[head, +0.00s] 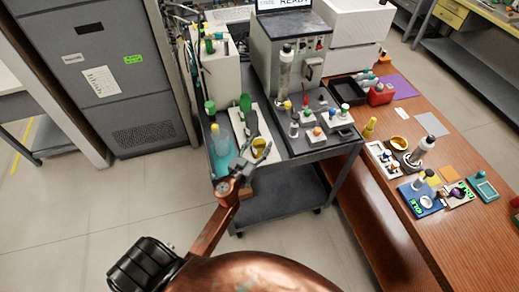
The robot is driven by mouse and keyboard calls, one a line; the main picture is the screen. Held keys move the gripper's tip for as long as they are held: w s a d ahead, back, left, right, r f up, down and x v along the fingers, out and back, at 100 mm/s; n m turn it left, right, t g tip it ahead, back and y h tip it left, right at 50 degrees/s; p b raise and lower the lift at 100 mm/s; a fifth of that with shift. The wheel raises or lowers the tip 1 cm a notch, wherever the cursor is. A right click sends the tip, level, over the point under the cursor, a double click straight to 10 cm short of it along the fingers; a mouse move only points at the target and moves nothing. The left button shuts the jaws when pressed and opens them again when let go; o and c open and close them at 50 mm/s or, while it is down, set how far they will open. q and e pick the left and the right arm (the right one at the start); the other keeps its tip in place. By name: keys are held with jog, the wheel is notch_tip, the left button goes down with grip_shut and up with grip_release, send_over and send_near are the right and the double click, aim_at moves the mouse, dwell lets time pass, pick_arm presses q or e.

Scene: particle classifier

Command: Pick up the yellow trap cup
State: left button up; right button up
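A small yellow cup (260,144) sits on the white board on the left part of the grey cart. My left gripper (256,153) reaches over the cart from below, at the near left side of the cup. Its dark fingers look spread apart, and the cup shows just beyond and between them. I cannot tell whether they touch it. The fingers hide part of the cup. My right gripper is not in view.
A teal-filled clear container (222,150) stands left of the gripper. Small capped vials (317,132) stand to the right. A grey instrument (288,60) stands behind. A wooden bench (440,225) with several items is at right.

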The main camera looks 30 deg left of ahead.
pick_arm(q)
jog(key=c, duration=0.8)
jog(key=shift+c, duration=0.3)
jog(key=shift+r, duration=0.15)
